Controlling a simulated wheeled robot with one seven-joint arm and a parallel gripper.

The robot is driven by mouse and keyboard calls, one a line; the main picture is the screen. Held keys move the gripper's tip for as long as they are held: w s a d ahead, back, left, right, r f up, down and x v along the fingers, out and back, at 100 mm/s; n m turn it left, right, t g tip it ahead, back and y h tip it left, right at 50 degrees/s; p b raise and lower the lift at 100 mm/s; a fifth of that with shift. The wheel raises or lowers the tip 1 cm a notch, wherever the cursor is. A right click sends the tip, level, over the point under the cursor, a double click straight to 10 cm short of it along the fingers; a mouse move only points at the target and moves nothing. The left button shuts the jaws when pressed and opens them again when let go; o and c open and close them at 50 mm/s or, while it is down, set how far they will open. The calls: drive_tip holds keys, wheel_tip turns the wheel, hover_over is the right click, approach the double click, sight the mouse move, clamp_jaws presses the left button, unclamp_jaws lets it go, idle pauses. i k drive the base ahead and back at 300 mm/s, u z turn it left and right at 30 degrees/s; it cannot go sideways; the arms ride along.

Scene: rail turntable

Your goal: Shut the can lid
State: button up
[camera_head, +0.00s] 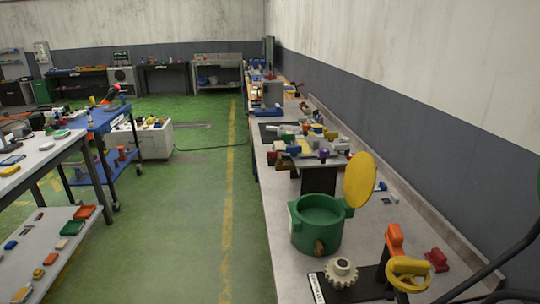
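A green round can (317,226) stands on the long bench at the right. Its yellow lid (359,180) stands up open at the can's right rear side, and the green inside of the can shows. A small brown knob-like part (319,247) is on the can's front. My gripper is not in view, so I cannot see whether it is open or shut.
The bench (285,273) runs along the right wall. In front of the can are a pale gear (341,271), a yellow handwheel (408,273) and an orange part (394,240). Behind it is a crowded raised stand (320,158). The green floor (190,220) left of the bench is clear.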

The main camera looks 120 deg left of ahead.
sight(359, 178)
drive_tip(key=u, duration=4.1)
drive_tip(key=i, duration=0.2)
